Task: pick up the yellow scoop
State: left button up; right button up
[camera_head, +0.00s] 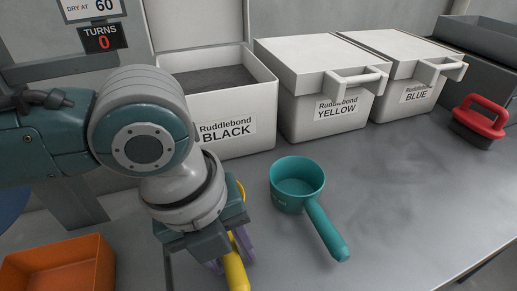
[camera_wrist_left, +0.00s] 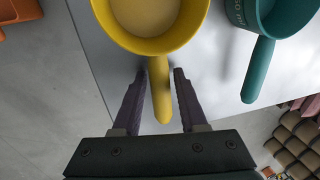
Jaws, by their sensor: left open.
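The yellow scoop (camera_head: 236,272) shows in the head view only as part of its handle and a sliver of rim; my left arm hides the rest. In the left wrist view its round cup (camera_wrist_left: 150,40) is at the top, cut by the frame edge, and its handle points down toward my wrist. My left gripper (camera_head: 230,254) is open, its purple fingers on either side of the handle. In the left wrist view the gripper (camera_wrist_left: 158,75) shows gaps between both fingers and the handle. My right gripper is in neither view.
A teal scoop (camera_head: 297,183) lies close to the right. Behind stand an open bin marked BLACK (camera_head: 235,108) and lidded bins marked YELLOW (camera_head: 330,117) and BLUE (camera_head: 405,98). A red-handled tool (camera_head: 481,122) is at far right. An orange bin (camera_head: 60,270) is lower left.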

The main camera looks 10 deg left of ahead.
pick_arm(q)
jog(key=shift+c, duration=0.3)
grip_shut()
jog(key=shift+r, duration=0.1)
